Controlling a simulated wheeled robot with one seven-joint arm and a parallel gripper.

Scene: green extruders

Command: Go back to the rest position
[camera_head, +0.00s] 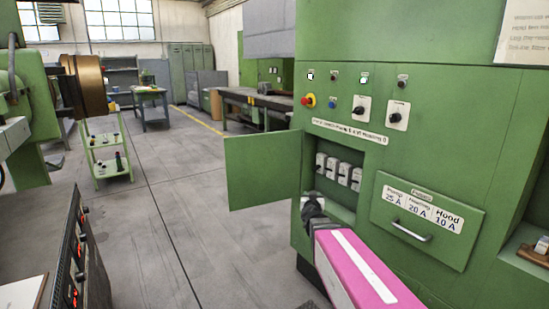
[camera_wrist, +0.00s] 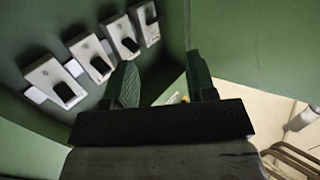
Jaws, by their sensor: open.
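My gripper (camera_wrist: 165,85) is open in the wrist view, with nothing seen between its two green fingers. It is at or inside the open compartment of the green cabinet (camera_head: 440,105). In the wrist view several white switches with black levers (camera_wrist: 92,55) are on the compartment's back wall, left of and beyond the fingers. The same switches (camera_head: 338,172) show in the head view, above my gripper (camera_head: 312,205). My pink and white arm reaches to the compartment from the lower right. Fingertip contact with the compartment cannot be told.
The cabinet door (camera_head: 262,170) stands open to the left. A closed drawer with a handle (camera_head: 411,231) is right of the compartment. A control panel with knobs and a red button (camera_head: 308,100) is above. The grey floor (camera_head: 190,225) is clear; a green cart (camera_head: 107,155) stands farther left.

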